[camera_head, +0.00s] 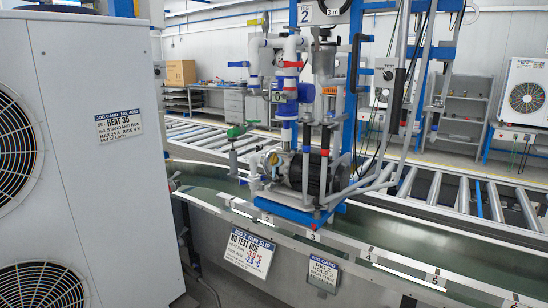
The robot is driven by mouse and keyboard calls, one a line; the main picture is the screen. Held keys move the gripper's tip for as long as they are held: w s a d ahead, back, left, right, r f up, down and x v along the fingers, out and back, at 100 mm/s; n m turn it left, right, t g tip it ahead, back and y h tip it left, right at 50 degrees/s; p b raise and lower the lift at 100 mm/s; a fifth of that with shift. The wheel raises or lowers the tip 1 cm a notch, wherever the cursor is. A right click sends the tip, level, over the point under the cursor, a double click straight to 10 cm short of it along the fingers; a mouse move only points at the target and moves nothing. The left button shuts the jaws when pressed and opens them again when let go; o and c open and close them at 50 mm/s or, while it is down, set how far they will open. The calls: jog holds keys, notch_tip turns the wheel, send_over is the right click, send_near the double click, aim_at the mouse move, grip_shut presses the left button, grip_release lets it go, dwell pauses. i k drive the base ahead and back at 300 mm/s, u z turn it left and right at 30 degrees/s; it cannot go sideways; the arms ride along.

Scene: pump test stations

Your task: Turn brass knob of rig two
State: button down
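Rig two (318,184) stands upright on a blue base on the long bench, right of the picture's middle. A plate with the number 2 (305,13) is at its top. A slip (250,251) on the bench front reads "Rig 2 run slip, no test due". A second tag (322,272) reads "Rig 2, hole 3". My gripper is not in view.
The bench rail (345,243) carries numbered positions. A roller conveyor (465,195) runs behind. Hoses hang at the rig's right. Shelves and another fan unit (521,92) stand farther back.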

aim_at(274, 159)
jog(key=u, duration=0.25)
jog(key=i, duration=1.15)
jog(key=u, duration=1.35)
jog(key=i, duration=0.7)
jog(key=u, duration=0.7)
